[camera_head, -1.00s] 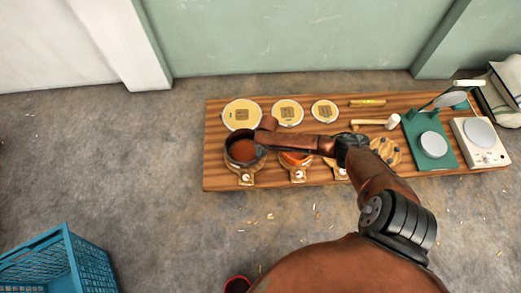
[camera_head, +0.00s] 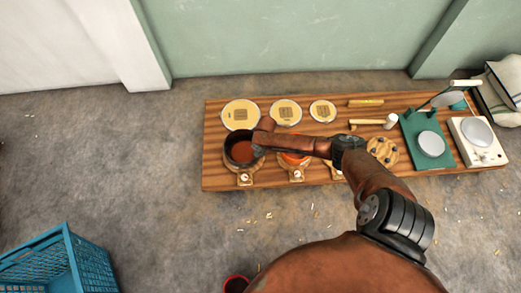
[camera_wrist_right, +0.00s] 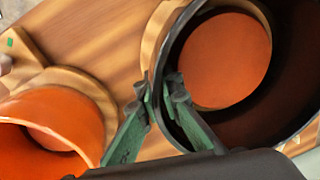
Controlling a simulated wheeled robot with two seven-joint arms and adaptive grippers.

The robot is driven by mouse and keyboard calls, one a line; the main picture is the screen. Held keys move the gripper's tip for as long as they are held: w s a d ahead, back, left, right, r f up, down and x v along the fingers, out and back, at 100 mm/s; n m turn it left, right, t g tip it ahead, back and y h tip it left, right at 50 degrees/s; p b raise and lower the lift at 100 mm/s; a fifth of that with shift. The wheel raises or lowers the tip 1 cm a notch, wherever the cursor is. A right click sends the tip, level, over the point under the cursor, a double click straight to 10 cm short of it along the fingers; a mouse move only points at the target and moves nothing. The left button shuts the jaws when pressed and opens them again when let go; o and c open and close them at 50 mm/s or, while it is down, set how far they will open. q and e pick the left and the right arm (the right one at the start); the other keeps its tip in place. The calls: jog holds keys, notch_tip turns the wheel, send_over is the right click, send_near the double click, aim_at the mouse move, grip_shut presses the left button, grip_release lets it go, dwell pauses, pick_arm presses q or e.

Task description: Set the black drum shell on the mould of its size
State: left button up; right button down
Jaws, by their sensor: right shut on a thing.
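The black drum shell (camera_head: 229,152) is at the left end of the wooden bench, over the leftmost wooden mould (camera_head: 246,170). In the right wrist view the shell (camera_wrist_right: 290,80) fills the right side, and a round reddish-brown surface shows through its opening. The wood of the mould (camera_wrist_right: 160,38) shows beside its rim. My right gripper (camera_wrist_right: 163,92) is shut on the shell's rim, one finger on each side of the wall. Whether the shell touches the mould is hidden. My left gripper is not in view.
An orange shell (camera_head: 292,160) stands to the right, close to the black one; it also shows in the wrist view (camera_wrist_right: 60,120). Round yellow pieces (camera_head: 241,114) lie behind. A mallet (camera_head: 389,121), a green stand (camera_head: 428,150) and a white device (camera_head: 478,142) are at right.

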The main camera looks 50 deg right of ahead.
jog(key=shift+f, duration=0.15)
jog(key=c, duration=2)
grip_release()
jog(key=shift+c, duration=0.2)
notch_tip(320, 180, up, 12)
jog(key=s, duration=0.1)
jog(key=shift+d, duration=0.3)
